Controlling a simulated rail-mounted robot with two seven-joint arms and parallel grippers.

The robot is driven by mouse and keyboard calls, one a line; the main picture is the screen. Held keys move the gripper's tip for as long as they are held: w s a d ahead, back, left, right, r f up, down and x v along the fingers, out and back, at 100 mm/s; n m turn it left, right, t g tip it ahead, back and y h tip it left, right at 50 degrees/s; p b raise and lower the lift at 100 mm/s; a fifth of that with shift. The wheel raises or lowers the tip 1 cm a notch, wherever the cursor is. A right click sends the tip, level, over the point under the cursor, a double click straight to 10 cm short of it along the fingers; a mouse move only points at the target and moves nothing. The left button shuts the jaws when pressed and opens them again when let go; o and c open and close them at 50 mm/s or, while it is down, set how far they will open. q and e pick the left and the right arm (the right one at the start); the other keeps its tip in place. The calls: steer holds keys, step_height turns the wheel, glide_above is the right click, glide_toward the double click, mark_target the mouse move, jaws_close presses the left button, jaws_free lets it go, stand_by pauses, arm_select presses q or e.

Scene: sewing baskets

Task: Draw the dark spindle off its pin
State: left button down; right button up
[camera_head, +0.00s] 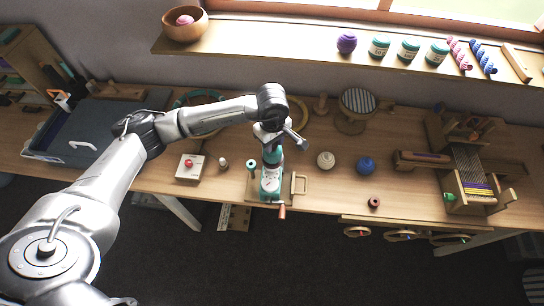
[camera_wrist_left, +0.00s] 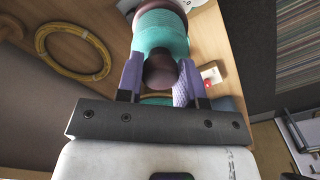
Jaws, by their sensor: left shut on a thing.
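The dark spindle (camera_wrist_left: 160,70) shows its brown end in the left wrist view, with teal thread wound on it beyond. My left gripper (camera_wrist_left: 158,78) has its two purple fingers on either side of that brown end and is shut on it. In the head view my left gripper (camera_head: 271,139) points down over the teal winder (camera_head: 270,184) on its wooden base. The pin is hidden, so I cannot tell how far the spindle sits on it. My right gripper is out of view.
A white box with a red button (camera_head: 190,167) and a small peg (camera_head: 223,164) stand to the left. A cream ball (camera_head: 326,160), a blue ball (camera_head: 366,166) and a small brown ring (camera_head: 374,202) lie to the right. A loom (camera_head: 470,165) stands farther right.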

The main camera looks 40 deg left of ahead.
arm_select(q)
steer(key=shift+r, duration=0.2)
steer(key=shift+r+p, duration=0.8)
steer(key=shift+r, duration=1)
